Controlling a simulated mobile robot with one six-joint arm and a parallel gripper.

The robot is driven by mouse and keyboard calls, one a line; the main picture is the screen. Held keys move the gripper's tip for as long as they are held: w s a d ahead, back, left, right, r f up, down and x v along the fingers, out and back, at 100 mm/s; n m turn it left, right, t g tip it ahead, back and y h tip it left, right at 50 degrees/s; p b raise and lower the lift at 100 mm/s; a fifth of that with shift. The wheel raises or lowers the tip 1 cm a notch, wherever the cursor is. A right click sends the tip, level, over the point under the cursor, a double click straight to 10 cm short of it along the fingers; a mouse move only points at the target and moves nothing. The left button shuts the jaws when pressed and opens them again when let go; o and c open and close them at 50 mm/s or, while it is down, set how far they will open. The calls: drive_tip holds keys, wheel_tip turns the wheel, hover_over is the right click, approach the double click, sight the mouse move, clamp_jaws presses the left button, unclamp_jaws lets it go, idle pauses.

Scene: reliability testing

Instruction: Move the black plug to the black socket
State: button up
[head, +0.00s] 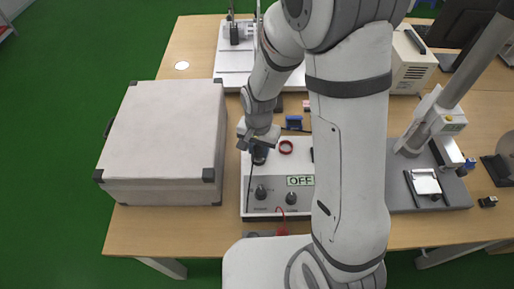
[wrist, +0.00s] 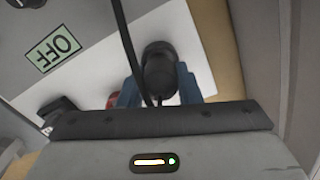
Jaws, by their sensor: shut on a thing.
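My gripper (head: 259,147) is over the upper left of a white panel box. Its blue fingers (wrist: 159,88) stand on both sides of the round black plug (wrist: 159,66) and are shut on it. In the head view the plug (head: 259,158) shows just below the fingers, with its black cable hanging down the panel. I cannot make out the black socket; the plug and gripper cover the panel there. I cannot tell whether the plug touches the panel or sits in a socket.
A red ring-shaped socket (head: 286,147) is just right of the gripper. The white panel (head: 275,212) carries an "OFF" label (head: 300,181) and black knobs (head: 261,192). A large grey case (head: 160,130) stands close on the left. A blue-and-black object (head: 294,122) lies behind the panel.

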drive_tip(key=shift+f+b, duration=0.5)
drive_tip(key=shift+f, duration=0.1)
drive_tip(key=o, duration=0.7)
drive_tip(key=shift+r, duration=0.1)
drive_tip(key=shift+r+p, duration=3.95)
drive_tip(key=shift+r, duration=1.5)
drive_tip(key=shift+r, duration=0.2)
drive_tip(key=s+d+r+n+t, duration=0.1)
drive_tip(key=s+d+r, duration=0.3)
drive_tip(key=r, duration=0.2)
drive_tip(key=s+d+r+n+t, duration=0.1)
drive_tip(key=s+d+r+n, duration=0.1)
drive_tip(key=s+d+r, duration=0.2)
drive_tip(key=s+d+r+n+t, duration=0.1)
drive_tip(key=s+d+r+n, duration=0.1)
drive_tip(key=r, duration=0.6)
drive_tip(key=shift+s+d+r+b, duration=0.15)
drive_tip(key=shift+s+d, duration=0.3)
drive_tip(key=shift+s, duration=0.25)
drive_tip(key=shift+s+d+r+b, duration=0.15)
drive_tip(key=shift+s+d, duration=0.3)
drive_tip(key=shift+s, duration=0.25)
